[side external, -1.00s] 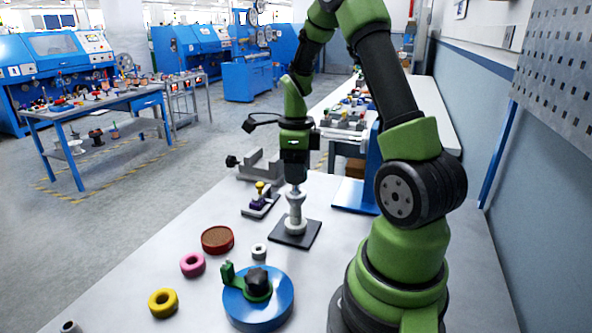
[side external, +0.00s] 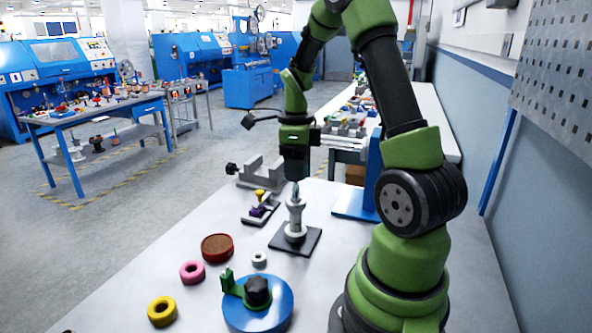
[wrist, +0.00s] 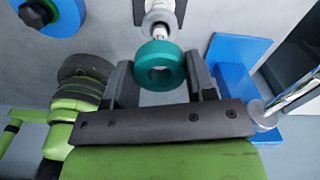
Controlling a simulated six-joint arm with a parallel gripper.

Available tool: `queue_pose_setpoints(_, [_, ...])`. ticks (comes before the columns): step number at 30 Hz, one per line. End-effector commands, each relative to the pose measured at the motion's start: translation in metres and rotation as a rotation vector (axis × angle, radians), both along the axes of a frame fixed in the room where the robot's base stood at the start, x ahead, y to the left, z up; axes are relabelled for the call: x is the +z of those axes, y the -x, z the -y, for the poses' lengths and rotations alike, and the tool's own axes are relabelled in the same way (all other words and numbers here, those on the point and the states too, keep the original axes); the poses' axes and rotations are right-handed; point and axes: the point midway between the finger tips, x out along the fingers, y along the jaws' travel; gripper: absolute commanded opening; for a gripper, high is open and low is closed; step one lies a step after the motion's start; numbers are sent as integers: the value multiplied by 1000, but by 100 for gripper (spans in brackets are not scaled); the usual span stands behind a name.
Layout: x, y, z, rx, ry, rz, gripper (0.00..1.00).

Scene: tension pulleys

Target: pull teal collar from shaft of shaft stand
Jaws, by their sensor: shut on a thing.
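The teal collar (wrist: 160,66) is a thick ring between the two fingers of my gripper (wrist: 161,84) in the wrist view, and the gripper is shut on it. The white stepped shaft stand (wrist: 160,18) shows just beyond the collar, its shaft meeting the collar's far rim in the picture. The collar's hole looks grey; I cannot tell whether the shaft tip is inside it. In the side view, the shaft stand (side external: 296,222) stands upright on a dark square plate, with my gripper (side external: 296,183) directly above. The collar cannot be made out there.
A blue disc (side external: 258,312) with a green arm and black knob lies at the front. Red (side external: 217,248), pink (side external: 192,272), yellow (side external: 162,311) and grey (side external: 259,259) round parts lie to its left and behind. A small fixture (side external: 260,208) stands left of the stand.

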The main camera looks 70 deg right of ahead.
Motion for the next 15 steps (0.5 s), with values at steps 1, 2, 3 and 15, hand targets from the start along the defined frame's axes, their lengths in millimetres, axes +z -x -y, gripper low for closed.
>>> queue_pose_setpoints(1, [2, 0, 0, 0, 1, 1, 28])
queue_pose_setpoints(2, [2, 0, 0, 0, 2, 1, 28])
queue_pose_setpoints(3, [3, 0, 0, 1, 2, 1, 28])
queue_pose_setpoints(15, [8, 0, 0, 0, 1, 2, 28])
